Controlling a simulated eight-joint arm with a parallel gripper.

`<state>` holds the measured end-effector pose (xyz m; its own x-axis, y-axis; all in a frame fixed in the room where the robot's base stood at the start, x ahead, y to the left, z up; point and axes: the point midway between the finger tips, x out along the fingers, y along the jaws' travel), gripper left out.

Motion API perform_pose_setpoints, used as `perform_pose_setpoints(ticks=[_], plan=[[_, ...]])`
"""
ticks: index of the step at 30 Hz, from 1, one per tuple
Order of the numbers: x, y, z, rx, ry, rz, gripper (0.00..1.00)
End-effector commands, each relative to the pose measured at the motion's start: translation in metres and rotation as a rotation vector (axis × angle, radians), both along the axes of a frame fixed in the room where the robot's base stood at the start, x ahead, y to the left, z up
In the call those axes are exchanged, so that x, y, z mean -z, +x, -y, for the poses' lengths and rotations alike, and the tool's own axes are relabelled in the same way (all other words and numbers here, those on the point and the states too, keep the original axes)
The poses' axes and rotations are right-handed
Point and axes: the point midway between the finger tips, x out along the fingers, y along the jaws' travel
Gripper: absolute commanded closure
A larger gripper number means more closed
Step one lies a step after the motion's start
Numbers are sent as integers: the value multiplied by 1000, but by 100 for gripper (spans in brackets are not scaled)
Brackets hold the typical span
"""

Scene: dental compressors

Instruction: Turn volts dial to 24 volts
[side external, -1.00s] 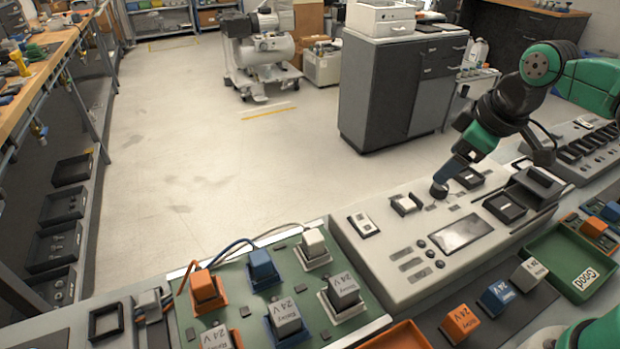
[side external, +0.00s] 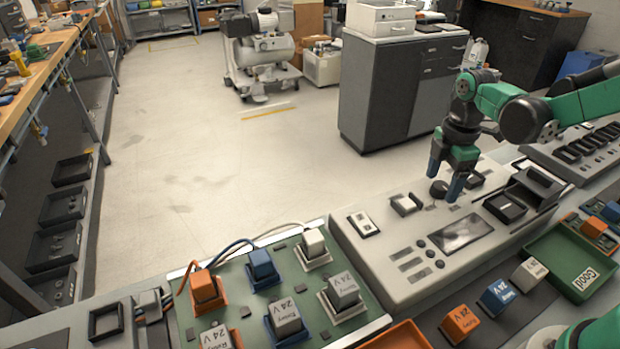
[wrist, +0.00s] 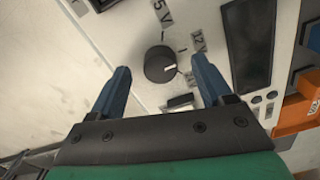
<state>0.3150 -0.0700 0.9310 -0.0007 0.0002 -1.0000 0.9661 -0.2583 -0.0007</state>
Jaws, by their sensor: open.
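The volts dial (wrist: 158,67) is a round black knob with a white pointer mark on the light grey panel. In the wrist view its mark points right, below the 12 V label (wrist: 198,40) and toward a partly hidden label beside the right finger. A 5 V label (wrist: 162,14) is above the dial. My gripper (wrist: 160,66) is open, with one blue finger on each side of the dial and visible gaps between. In the side view my gripper (side external: 444,187) points down at the dial (side external: 437,189); whether the fingertips touch the panel is unclear.
A green relay board (side external: 240,310) lies to the left. A green tray (side external: 570,262) and loose 24 V relays are at front right.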

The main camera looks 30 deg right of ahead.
Motion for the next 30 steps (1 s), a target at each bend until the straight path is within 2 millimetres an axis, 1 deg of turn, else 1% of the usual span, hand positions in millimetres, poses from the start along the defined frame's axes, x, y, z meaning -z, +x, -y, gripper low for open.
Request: perform_pose_setpoints(ticks=[3, 10, 11, 12, 14, 15, 18, 25, 30], plan=[[5, 0, 0, 0, 0, 0, 27], [5, 0, 0, 1, 0, 1, 27], [5, 0, 0, 1, 0, 1, 36], [5, 0, 0, 1, 0, 1, 47], [5, 0, 0, 1, 0, 1, 64], [5, 0, 0, 1, 0, 1, 76], [5, 0, 0, 1, 0, 1, 100], [5, 0, 0, 13, 0, 1, 100], [5, 0, 0, 68, 0, 1, 100]])
